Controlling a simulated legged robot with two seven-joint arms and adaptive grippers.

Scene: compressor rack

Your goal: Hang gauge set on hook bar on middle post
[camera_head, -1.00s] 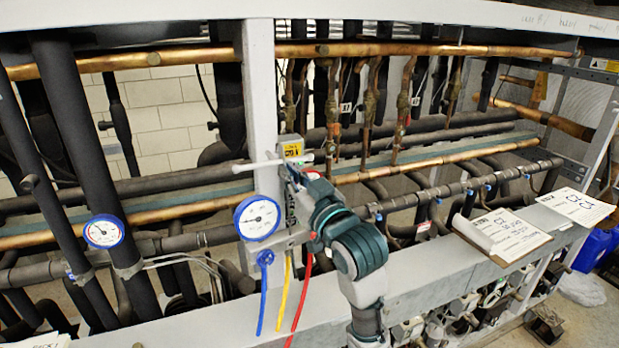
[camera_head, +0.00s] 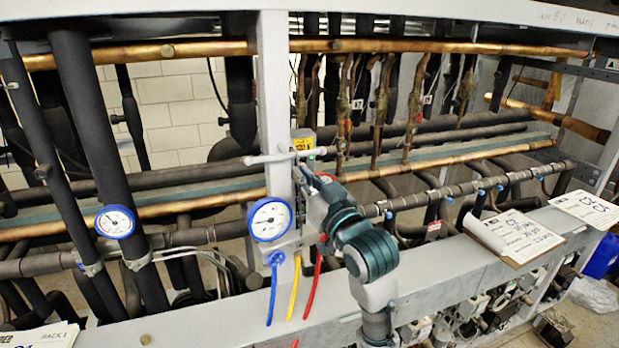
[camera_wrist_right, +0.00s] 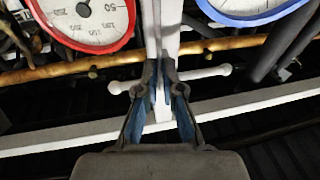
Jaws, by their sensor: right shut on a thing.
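The gauge set (camera_head: 270,219) hangs upright in front of the middle post (camera_head: 274,85), with a blue-rimmed dial facing me and blue, yellow and red hoses below. The white hook bar (camera_head: 262,159) crosses the post just above it. My right gripper (camera_head: 312,188) is at the gauge set's right side, partly hidden by its own wrist. In the right wrist view, my right gripper (camera_wrist_right: 160,90) is shut on a narrow upright part of the set, between the red dial (camera_wrist_right: 85,22) and the blue dial. The hook bar's ends (camera_wrist_right: 215,72) show behind the fingers. I cannot tell whether the set's hook rests on it.
A grey beam (camera_head: 200,325) runs along the front. Clipboards with papers (camera_head: 512,236) lie on its right part. Copper pipes (camera_head: 430,47) and dark pipes surround the post. A separate small blue gauge (camera_head: 115,222) is on the left pipe. My left gripper does not show.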

